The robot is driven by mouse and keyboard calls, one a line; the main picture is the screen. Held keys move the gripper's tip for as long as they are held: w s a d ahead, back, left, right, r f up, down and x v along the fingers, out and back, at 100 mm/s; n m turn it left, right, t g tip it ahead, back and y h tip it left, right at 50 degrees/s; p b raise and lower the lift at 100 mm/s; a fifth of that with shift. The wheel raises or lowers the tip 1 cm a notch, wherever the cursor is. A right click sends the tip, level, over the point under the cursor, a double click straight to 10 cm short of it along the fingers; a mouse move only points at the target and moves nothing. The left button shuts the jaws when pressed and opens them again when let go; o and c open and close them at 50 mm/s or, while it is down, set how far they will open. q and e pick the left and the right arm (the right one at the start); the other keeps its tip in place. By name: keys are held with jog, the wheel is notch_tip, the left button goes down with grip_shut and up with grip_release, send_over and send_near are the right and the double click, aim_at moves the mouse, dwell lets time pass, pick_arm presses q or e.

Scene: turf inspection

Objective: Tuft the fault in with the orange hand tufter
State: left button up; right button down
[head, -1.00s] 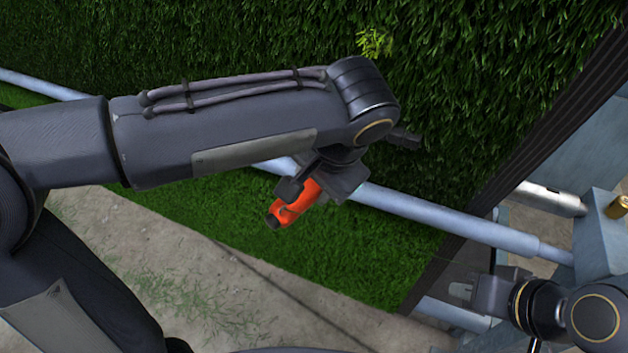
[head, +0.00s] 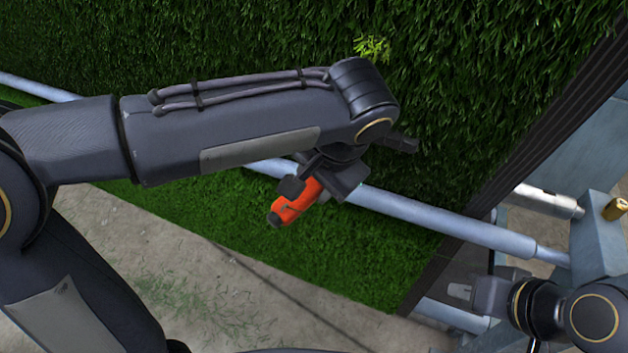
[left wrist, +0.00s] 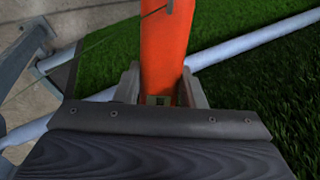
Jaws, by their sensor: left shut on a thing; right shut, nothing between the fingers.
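The orange hand tufter (head: 296,202) is in my left gripper (head: 318,186), in front of the turf and near the pale pipe. In the left wrist view the tufter (left wrist: 165,50) stands between the two fingers of my left gripper (left wrist: 160,88), which is shut on it. Its working end cannot be made out. A light yellow-green tuft patch (head: 373,47) shows on the dark turf above my left wrist; I cannot tell whether it is the fault. My right gripper (head: 462,292) is at the lower right, shut and empty, away from the turf.
Dark green turf (head: 220,35) fills the back, with a brighter strip (head: 230,220) below a pale blue pipe (head: 440,220). A dark edge (head: 530,170) bounds the turf at right. A grey frame (head: 592,235) with a brass-coloured piece (head: 615,208) stands beyond it.

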pick_arm(q)
jog(key=shift+w+d+r+p, duration=0.2)
jog(key=shift+w+p, duration=0.15)
jog(key=shift+w, duration=0.2)
jog(key=shift+w+d+r+p, duration=0.15)
jog(key=shift+w+p, duration=0.2)
jog(key=shift+w, duration=0.15)
jog(key=shift+d, duration=0.1)
jog(key=shift+s+d, duration=0.4)
jog(key=shift+d, duration=0.45)
jog(key=shift+s+d+p, duration=0.25)
jog(key=shift+d+p, duration=0.1)
jog(key=shift+d, duration=0.6)
jog(key=shift+s+d+p, duration=0.25)
jog(key=shift+d+p, duration=0.1)
jog(key=shift+d, duration=0.6)
jog(key=shift+d, duration=0.1)
jog(key=shift+s+d, duration=0.4)
jog(key=shift+d, duration=0.4)
jog(key=shift+d+p, duration=0.1)
jog(key=shift+p, duration=0.2)
